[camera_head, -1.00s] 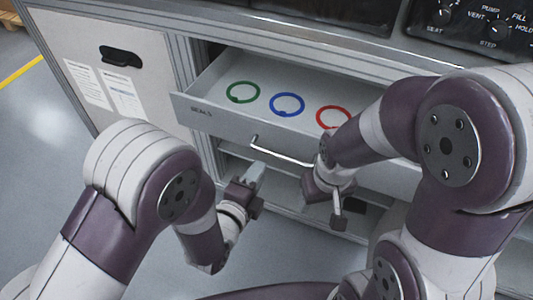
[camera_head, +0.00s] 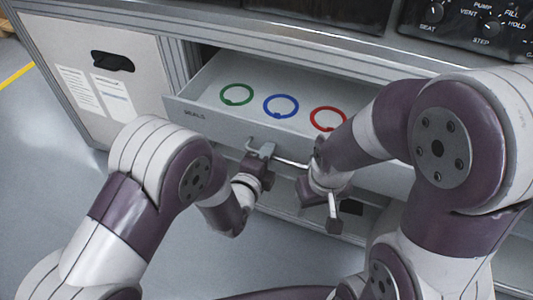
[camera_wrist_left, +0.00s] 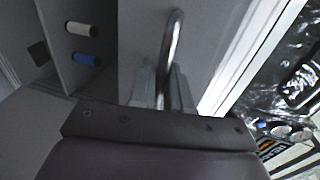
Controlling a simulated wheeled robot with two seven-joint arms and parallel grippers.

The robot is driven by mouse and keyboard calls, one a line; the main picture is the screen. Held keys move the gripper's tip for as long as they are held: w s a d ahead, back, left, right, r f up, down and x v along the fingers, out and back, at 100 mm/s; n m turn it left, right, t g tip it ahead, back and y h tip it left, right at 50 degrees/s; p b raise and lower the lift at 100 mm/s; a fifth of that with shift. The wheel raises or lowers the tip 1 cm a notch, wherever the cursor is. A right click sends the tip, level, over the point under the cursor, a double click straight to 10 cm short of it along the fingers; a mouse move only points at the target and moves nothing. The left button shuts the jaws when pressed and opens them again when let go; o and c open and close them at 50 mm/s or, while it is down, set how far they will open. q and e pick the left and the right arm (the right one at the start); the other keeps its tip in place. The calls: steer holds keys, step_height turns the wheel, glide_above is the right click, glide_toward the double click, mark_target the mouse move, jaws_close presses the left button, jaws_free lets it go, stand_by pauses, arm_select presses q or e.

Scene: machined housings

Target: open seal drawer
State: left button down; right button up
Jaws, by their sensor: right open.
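The seal drawer (camera_head: 215,123), a grey drawer marked SEALS, stands pulled out of the cabinet. A green ring (camera_head: 237,94), a blue ring (camera_head: 281,106) and a red ring (camera_head: 328,118) lie inside it. Its bar handle (camera_head: 290,162) runs along the front and shows in the left wrist view (camera_wrist_left: 173,45). My left gripper (camera_head: 262,150) is at the handle's left part, its fingers (camera_wrist_left: 165,88) close on both sides of the bar. My right gripper (camera_head: 335,212) is open and empty, below and in front of the handle's right end. My right arm hides the drawer's right part.
A control panel (camera_head: 475,25) with knobs is on the cabinet top at the upper right. A pale cabinet door (camera_head: 100,60) with paper sheets is at the left. Open shelf space lies under the drawer. Grey floor (camera_head: 50,150) is free at the left.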

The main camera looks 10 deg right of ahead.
arm_select(q)
steer(key=v, duration=0.4)
steer(key=shift+s+f, duration=0.15)
steer(key=shift+f, duration=0.25)
steer(key=c, duration=1.3)
jaws_free()
steer(key=p+v, duration=0.1)
steer(key=v, duration=1.1)
steer(key=shift+s+a+r+p, duration=0.1)
steer(key=shift+s+a+p, duration=0.15)
steer(key=shift+p, duration=0.05)
